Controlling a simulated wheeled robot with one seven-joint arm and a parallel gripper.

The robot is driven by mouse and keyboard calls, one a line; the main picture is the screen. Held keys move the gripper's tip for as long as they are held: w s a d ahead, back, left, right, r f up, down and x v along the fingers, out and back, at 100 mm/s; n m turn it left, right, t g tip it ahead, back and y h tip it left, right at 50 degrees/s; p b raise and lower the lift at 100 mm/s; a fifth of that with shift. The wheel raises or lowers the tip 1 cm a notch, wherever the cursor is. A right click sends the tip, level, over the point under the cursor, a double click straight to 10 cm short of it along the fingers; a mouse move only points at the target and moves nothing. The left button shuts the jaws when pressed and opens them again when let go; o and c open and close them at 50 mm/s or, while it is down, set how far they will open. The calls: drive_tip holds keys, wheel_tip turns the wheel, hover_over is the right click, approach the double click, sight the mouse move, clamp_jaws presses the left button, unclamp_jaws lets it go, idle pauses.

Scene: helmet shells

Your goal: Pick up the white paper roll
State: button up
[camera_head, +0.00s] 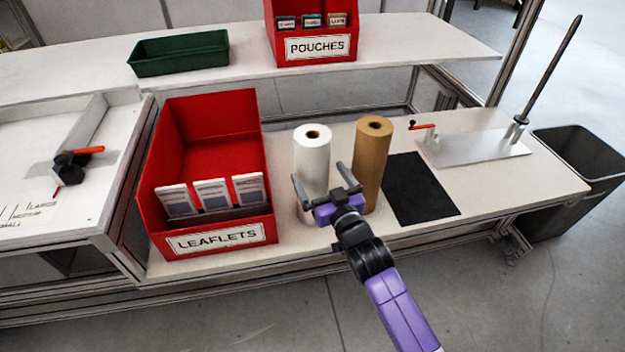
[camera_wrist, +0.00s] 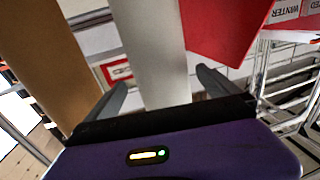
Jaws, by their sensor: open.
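The white paper roll (camera_head: 312,155) stands upright on the workbench between the red leaflets bin and a brown roll. My gripper (camera_head: 322,181) is open in front of it, at its lower half in the head view. In the wrist view the white paper roll (camera_wrist: 156,50) rises between the two open fingers of my gripper (camera_wrist: 165,85). I cannot tell whether the fingers touch it. The lower front of the roll is partly hidden by my gripper in the head view.
The brown roll (camera_head: 372,160) stands close on the right. The red leaflets bin (camera_head: 207,170) stands on the left, holding several leaflets. A black mat (camera_head: 420,188) lies right of the rolls. A red pouches bin (camera_head: 311,32) and green tray (camera_head: 179,52) stand on the upper shelf.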

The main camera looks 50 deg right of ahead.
drive_tip(key=x, duration=0.4)
drive_tip(key=shift+w, duration=0.4)
drive_tip(key=shift+c, duration=0.4)
drive_tip(key=c, duration=1.8)
drive_tip(key=shift+r, duration=0.2)
drive_tip(key=shift+c, duration=0.7)
